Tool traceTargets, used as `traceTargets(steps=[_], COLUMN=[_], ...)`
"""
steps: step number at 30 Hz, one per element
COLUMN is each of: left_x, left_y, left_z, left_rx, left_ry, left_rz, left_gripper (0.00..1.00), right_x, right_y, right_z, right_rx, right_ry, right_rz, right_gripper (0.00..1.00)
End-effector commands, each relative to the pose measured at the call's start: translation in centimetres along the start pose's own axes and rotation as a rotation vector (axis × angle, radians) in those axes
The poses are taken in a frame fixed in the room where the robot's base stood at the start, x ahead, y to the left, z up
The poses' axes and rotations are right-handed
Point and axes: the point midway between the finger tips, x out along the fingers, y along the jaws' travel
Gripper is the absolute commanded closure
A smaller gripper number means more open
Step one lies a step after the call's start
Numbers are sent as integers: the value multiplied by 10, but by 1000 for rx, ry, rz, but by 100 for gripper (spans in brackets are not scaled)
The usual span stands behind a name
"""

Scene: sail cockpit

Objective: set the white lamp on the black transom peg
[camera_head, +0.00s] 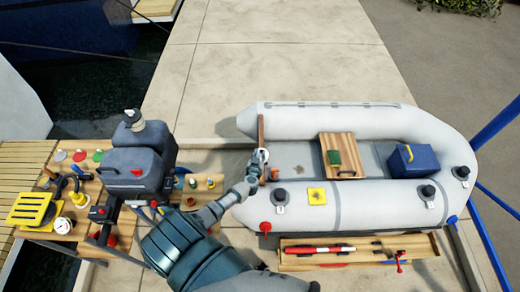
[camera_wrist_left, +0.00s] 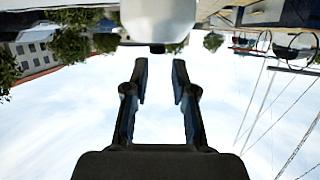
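My left arm reaches up from the bottom of the head view to the wooden transom board (camera_head: 261,128). My left gripper (camera_head: 257,172) is at that board's near end. In the left wrist view its two dark fingers (camera_wrist_left: 160,72) stand apart with nothing between them. A white, rounded body with a grey end, apparently the lamp (camera_wrist_left: 158,20), fills the top centre of that view, off the fingertips. A small pale shape at the transom in the head view may be the same lamp. The black peg cannot be made out. My right gripper is not in view.
The grey inflatable boat (camera_head: 400,118) holds a blue box (camera_head: 413,161) and a wooden seat (camera_head: 342,155). A grey outboard motor (camera_head: 138,160) stands left of my arm by a cluttered wooden bench (camera_head: 66,205). A long wooden tray (camera_head: 420,245) lies in front of the boat.

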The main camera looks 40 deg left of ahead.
Motion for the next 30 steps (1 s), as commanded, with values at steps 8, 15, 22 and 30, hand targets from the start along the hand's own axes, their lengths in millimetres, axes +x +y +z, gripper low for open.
traceTargets(steps=[8, 15, 22, 30], left_x=[-26, -47, -65, -70], left_y=[0, 0, 0, 0], left_z=[-2, -1, 1, 0], left_rx=[0, -1, -2, 0], left_ry=[-2, 0, 0, 0], left_rz=[-1, 1, 0, 0], left_gripper=[74, 74, 74, 74], right_x=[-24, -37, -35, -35], right_y=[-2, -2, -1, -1], right_z=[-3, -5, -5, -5], right_rx=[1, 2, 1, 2], right_ry=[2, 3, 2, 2], right_rz=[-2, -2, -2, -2], right_gripper=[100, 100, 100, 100])
